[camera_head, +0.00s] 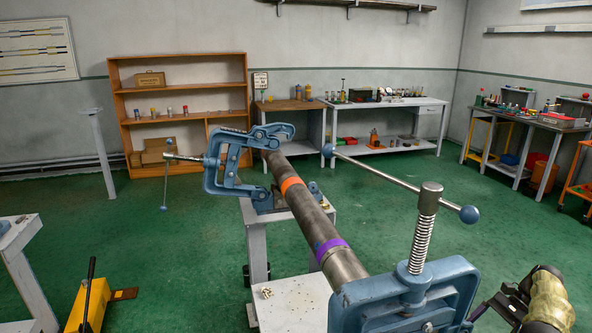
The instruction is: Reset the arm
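My gripper (485,311) is at the lower right edge, just right of the near blue pipe vise (366,301). Its dark body and part of my arm show, but its fingertips are small and partly cut off, so I cannot tell their opening. I cannot tell whether it touches the vise. A long grey pipe (310,214) with an orange band (291,184) and a purple band (331,249) runs from the far blue vise (213,168) to the near one. The far vise's frame is swung over to the left, beside the pipe. The near vise stands upright.
The near vise's long handle (395,179) with ball ends sticks out above the pipe. A yellow floor tool (88,302) stands at lower left, near a grey stand (22,240). Shelves (180,65) and workbenches (390,102) line the walls. Green floor between is mostly clear.

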